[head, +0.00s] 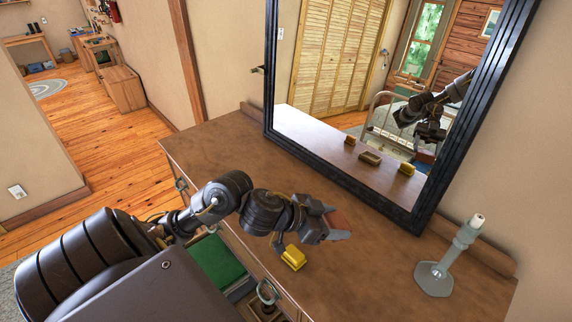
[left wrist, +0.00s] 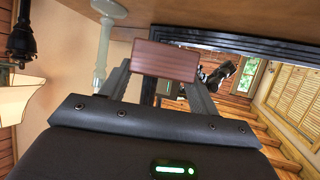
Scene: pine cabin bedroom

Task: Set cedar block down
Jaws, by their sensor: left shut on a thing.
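The reddish-brown cedar block (head: 338,224) is between the fingers of my left gripper (head: 326,222), which is shut on it. It also shows in the left wrist view (left wrist: 165,60), its broad face toward the camera. My left gripper holds it over the brown dresser top (head: 385,275), in front of the mirror. In the mirror, the gripper appears raised above the top; the exact gap is hard to tell. My right gripper is not in view.
A yellow-topped item (head: 293,257) lies just below my left gripper. A grey candlestick (head: 450,255) stands to the right. The black-framed mirror (head: 395,215) rises behind, reflecting several small items on the top. An open drawer holds green cloth (head: 216,262). The right front top looks clear.

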